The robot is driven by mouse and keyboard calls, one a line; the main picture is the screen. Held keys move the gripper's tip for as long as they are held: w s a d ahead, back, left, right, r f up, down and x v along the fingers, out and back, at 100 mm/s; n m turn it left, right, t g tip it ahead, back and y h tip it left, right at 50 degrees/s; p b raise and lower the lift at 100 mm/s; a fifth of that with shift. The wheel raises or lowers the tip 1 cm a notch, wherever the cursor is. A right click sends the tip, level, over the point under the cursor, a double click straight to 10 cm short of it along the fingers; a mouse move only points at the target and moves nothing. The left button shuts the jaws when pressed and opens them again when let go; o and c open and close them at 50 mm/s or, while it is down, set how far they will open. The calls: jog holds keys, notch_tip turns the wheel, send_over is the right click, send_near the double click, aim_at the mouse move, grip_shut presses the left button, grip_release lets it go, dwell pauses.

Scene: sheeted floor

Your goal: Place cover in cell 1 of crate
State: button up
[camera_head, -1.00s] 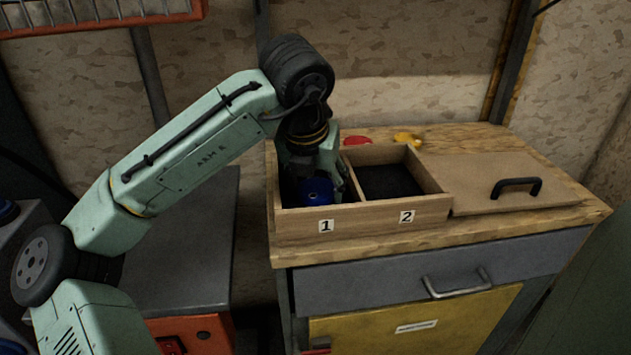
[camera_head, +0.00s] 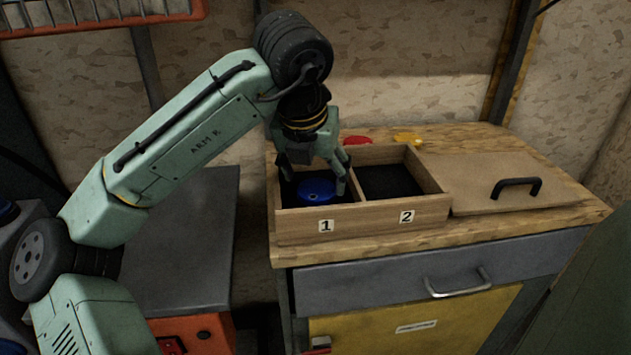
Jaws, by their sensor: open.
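The wooden crate (camera_head: 375,218) stands on the workbench, with two cells labelled 1 and 2 on its front wall. A round blue cover (camera_head: 316,190) lies in cell 1. Cell 2 (camera_head: 390,181) is empty, with a dark bottom. My gripper (camera_head: 315,184) is open above cell 1, with its fingers spread around and over the cover; it holds nothing. The back part of cell 1 is hidden behind my gripper.
A red item (camera_head: 357,140) and a yellow item (camera_head: 407,138) lie on the bench behind the crate. A flat wooden lid with a black handle (camera_head: 516,188) lies right of the crate. A grey cabinet top (camera_head: 190,240) is at left.

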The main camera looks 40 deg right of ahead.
jog(key=v, duration=0.9)
jog(key=shift+r, duration=0.2)
